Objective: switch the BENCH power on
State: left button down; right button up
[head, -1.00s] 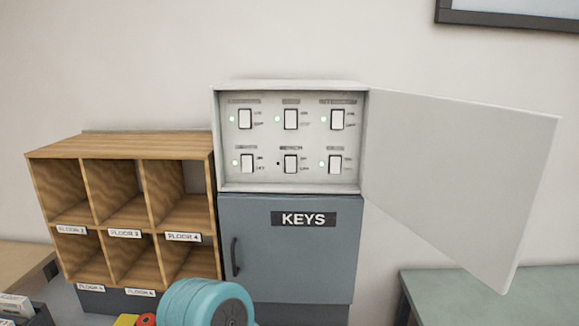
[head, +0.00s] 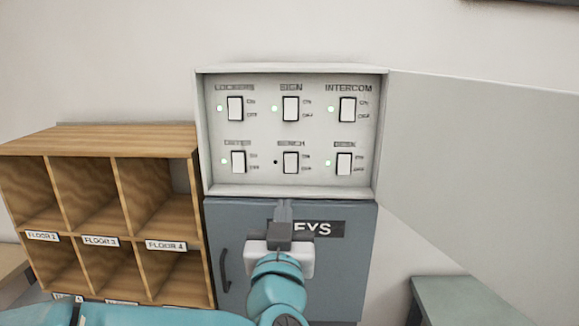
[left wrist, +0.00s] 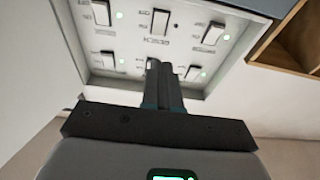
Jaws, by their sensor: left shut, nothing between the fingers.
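The white power panel (head: 210,140) stands open, with several rocker switches in two rows. The BENCH switch (head: 290,162) is in the middle of the lower row, and the lamp (head: 275,162) beside it is dark. The lamps at the other switches glow green. My left gripper (head: 284,203) is shut and empty, pointing up just below the panel's lower edge, in front of the KEYS sign. The left wrist view shows the panel upside down, with the BENCH switch (left wrist: 160,22) and my shut fingers (left wrist: 156,64) apart from it. My right gripper is out of view.
The panel door (head: 470,160) hangs open to the right. The blue KEYS cabinet (head: 345,265) is below the panel. A wooden pigeonhole shelf (head: 125,140) stands to the left, and a green table (head: 460,300) is at lower right. The space before the switches is clear.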

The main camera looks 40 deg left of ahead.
pick_arm(q)
jog(key=p, duration=0.5)
send_near(290, 159)
jog(key=x, duration=0.6)
jog(key=shift+w+r, duration=0.15)
jog(key=shift+w+a, duration=0.15)
jog(key=shift+a, duration=0.2)
jog(key=shift+d, duration=0.15)
jog(key=shift+w, duration=0.1)
